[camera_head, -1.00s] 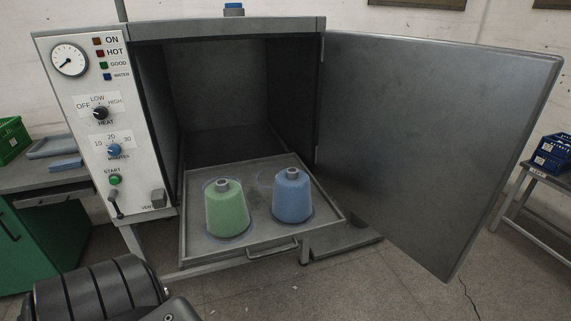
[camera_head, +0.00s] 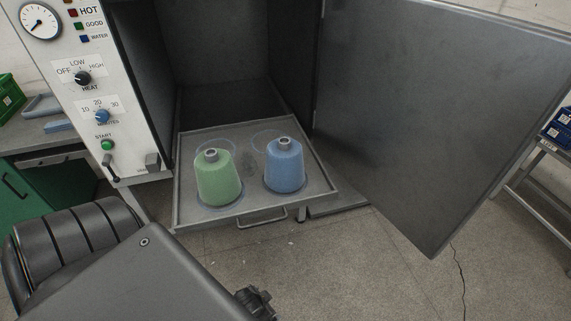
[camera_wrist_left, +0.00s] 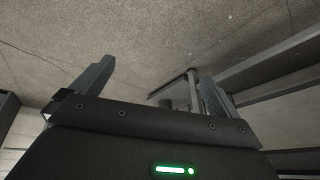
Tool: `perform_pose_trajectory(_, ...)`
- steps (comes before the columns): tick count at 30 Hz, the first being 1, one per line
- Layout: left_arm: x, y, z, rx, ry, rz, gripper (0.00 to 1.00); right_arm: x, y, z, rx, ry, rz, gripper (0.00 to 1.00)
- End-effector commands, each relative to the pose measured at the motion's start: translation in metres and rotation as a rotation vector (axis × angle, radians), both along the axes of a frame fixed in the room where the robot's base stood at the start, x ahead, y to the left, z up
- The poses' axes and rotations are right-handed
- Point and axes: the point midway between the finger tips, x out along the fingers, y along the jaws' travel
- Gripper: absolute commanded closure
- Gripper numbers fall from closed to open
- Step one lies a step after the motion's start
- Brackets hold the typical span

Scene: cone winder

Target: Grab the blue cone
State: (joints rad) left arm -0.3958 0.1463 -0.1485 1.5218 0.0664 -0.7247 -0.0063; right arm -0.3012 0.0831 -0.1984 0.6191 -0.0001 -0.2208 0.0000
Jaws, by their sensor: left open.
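The blue cone (camera_head: 284,167) stands upright on the right side of the pulled-out grey tray (camera_head: 184,206). A green cone (camera_head: 217,179) stands upright beside it on the left, with a gap between them. My left arm comes in at the lower left of the head view, short of the tray. My left gripper (camera_wrist_left: 155,78) shows in the left wrist view with its fingers spread and nothing between them, over the floor. The cones are not visible in the wrist view. My right gripper is not in view.
The open grey chamber (camera_head: 222,50) is behind the tray, with its door (camera_head: 430,120) swung out to the right. A control panel (camera_head: 95,95) is on the left. The tray has a front handle (camera_head: 262,219). The floor in front is clear.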

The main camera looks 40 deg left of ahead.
Motion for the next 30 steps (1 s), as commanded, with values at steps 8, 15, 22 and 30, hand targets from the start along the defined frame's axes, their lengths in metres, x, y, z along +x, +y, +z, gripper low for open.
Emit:
perform_pose_trajectory(8, 0.051, 0.001, 0.152, -0.01, -0.142, 0.024, 0.0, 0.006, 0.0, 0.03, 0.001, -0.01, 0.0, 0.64)
perform_pose_trajectory(15, 0.086, 0.014, 0.263, -0.007, -0.328, 0.046, 0.0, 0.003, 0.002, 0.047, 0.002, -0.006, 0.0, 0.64)
perform_pose_trajectory(22, 0.152, 0.061, 0.319, 0.071, -0.657, 0.086, 0.0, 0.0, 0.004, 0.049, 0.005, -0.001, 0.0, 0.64)
perform_pose_trajectory(30, 0.201, 0.111, 0.364, 0.198, -0.959, 0.107, 0.0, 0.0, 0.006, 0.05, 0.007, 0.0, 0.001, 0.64)
